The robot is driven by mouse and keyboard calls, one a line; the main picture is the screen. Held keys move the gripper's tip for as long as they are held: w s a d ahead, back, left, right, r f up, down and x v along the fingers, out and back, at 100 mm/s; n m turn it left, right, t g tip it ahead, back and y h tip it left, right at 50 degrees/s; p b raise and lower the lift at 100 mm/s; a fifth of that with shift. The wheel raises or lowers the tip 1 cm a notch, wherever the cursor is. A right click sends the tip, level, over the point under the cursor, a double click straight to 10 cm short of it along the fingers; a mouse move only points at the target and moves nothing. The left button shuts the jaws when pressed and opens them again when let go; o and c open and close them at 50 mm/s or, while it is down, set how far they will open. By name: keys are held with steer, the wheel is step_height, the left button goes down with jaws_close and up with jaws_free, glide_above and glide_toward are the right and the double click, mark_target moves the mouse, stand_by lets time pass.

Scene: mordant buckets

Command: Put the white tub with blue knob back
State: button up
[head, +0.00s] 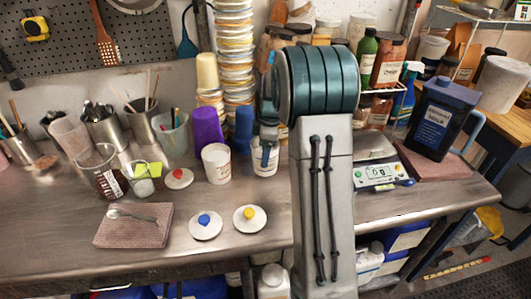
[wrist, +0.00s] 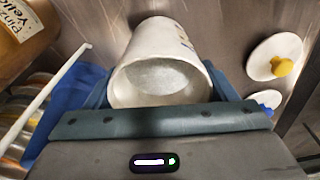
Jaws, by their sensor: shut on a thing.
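My gripper (head: 265,148) is shut on a white tub (head: 259,166) at the middle of the steel bench. In the wrist view the tub (wrist: 165,75) sits between my two fingers, its open mouth showing a pale inside and no lid on it. I cannot tell if its base touches the bench. A lid with a blue knob (head: 205,224) lies flat near the bench front; its blue knob (wrist: 268,98) shows partly at the right in the wrist view. A lid with a yellow knob (head: 249,217) lies beside it. A second white tub (head: 216,165) stands open to the left.
A red-knobbed lid (head: 179,178), a purple cup (head: 207,129) and a blue cup (head: 243,130) stand near the tubs. A stack of containers (head: 234,60) rises behind. A scale (head: 375,175) and a dark blue jug (head: 437,120) are right. The front bench is mostly clear.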

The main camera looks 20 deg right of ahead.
steer(key=shift+f, duration=0.9)
steer(key=o, duration=1.2)
step_height(320, 180, up, 12)
steer(key=d, duration=0.1)
steer(key=s+a+r+m+t, duration=0.1)
steer(key=s+a+m, duration=0.25)
steer(key=s, duration=0.35)
steer(key=s+a+r+m, duration=0.2)
steer(key=s+a+m, duration=0.1)
steer(key=s+a, duration=0.3)
steer(key=s+a+f+m, duration=0.1)
steer(key=s+f+m, duration=0.1)
steer(key=s, duration=0.5)
steer(key=s+a+f+m+t+h, duration=0.1)
steer(key=s+f+m, duration=0.2)
steer(key=s+m, duration=0.2)
steer(key=s, duration=0.3)
steer(key=shift+a+f, duration=0.25)
steer(key=shift+a, duration=0.1)
